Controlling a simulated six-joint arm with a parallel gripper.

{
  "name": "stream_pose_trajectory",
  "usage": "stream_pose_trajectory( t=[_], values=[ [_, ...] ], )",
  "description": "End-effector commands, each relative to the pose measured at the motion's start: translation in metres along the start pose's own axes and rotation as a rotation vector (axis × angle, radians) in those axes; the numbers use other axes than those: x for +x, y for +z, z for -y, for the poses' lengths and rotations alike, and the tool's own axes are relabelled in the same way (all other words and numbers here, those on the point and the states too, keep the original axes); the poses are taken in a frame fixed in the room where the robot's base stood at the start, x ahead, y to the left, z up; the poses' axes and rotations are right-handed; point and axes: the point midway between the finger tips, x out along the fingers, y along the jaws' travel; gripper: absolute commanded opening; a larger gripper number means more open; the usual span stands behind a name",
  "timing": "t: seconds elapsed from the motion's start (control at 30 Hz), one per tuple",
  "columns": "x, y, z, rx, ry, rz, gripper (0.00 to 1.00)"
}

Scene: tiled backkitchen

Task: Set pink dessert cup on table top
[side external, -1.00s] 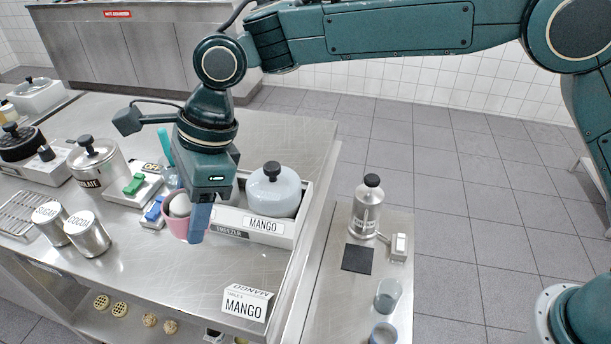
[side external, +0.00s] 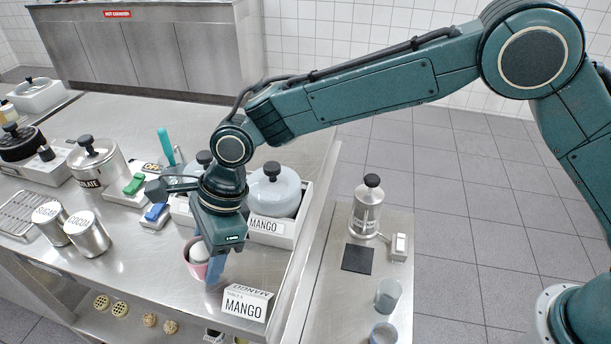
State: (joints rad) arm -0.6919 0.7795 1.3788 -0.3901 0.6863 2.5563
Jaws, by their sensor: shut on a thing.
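The pink dessert cup (side external: 191,268) is on the left of my gripper (side external: 212,272) in the side external view, with a pale rounded scoop (side external: 199,252) inside it. My gripper points down and is shut on the cup, one blue finger showing at the cup's right side. The other finger is hidden. The cup is low over the front part of the steel table top (side external: 150,285); I cannot tell whether its base touches the surface.
A MANGO sign (side external: 245,302) stands close to the right. Behind are a white holder with a MANGO-labelled lidded pot (side external: 274,190) and switch boxes with green (side external: 134,184) and blue (side external: 155,212) switches. SUGAR and COCOA tins (side external: 87,232) stand left. Bare steel lies between tins and cup.

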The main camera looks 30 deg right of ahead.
Motion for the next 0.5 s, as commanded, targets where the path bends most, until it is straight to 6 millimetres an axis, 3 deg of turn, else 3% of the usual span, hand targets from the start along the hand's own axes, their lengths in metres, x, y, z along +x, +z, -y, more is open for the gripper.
stream_pose_trajectory(
  t=[0.2, 0.5],
  values=[
    [0.022, -0.009, -0.001, -0.001, 0.002, -0.001, 0.26],
    [0.025, -0.010, 0.000, -0.001, 0.000, 0.001, 0.26]
  ],
)
